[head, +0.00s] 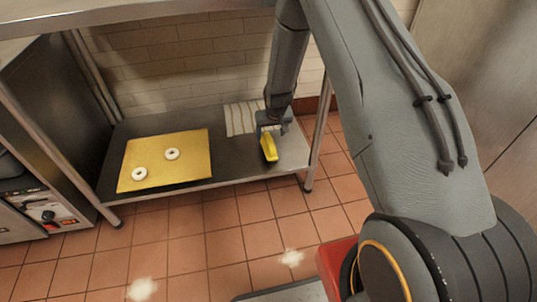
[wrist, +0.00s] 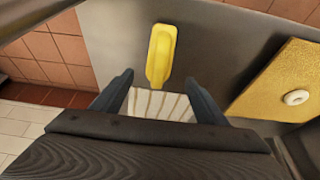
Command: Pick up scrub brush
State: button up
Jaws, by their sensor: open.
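The scrub brush looks like a yellow elongated block (head: 269,147) on the right part of the low metal shelf (head: 225,190). In the wrist view the yellow brush (wrist: 161,55) lies ahead of the fingertips, roughly centred between them, on the grey shelf. My gripper (head: 272,122) is just behind the brush in the head view. In the wrist view my gripper (wrist: 160,82) has its two dark fingers spread apart with nothing held between them. The near end of the brush comes close to the line between the fingertips. I cannot tell the exact height of the fingers above the shelf.
A yellow board (head: 190,165) with two white rings, like bagels (head: 172,154), lies left of the brush. A striped white cloth (head: 240,118) lies behind it. A shelf leg (head: 318,140) stands at right, a brick wall behind, and an upper metal shelf (head: 120,12) overhead.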

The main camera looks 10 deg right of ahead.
aim_at(269, 140)
jog(key=b+x, duration=0.1)
jog(key=x, duration=0.6)
jog(key=shift+w+b, duration=0.1)
jog(key=shift+b, duration=0.3)
jog(key=x, duration=0.2)
jog(key=b+x, duration=0.2)
jog(key=x, duration=0.1)
jog(key=shift+w+f, duration=0.2)
jog(key=shift+w, duration=0.2)
jog(key=shift+c, duration=0.3)
jog(key=c, duration=1.1)
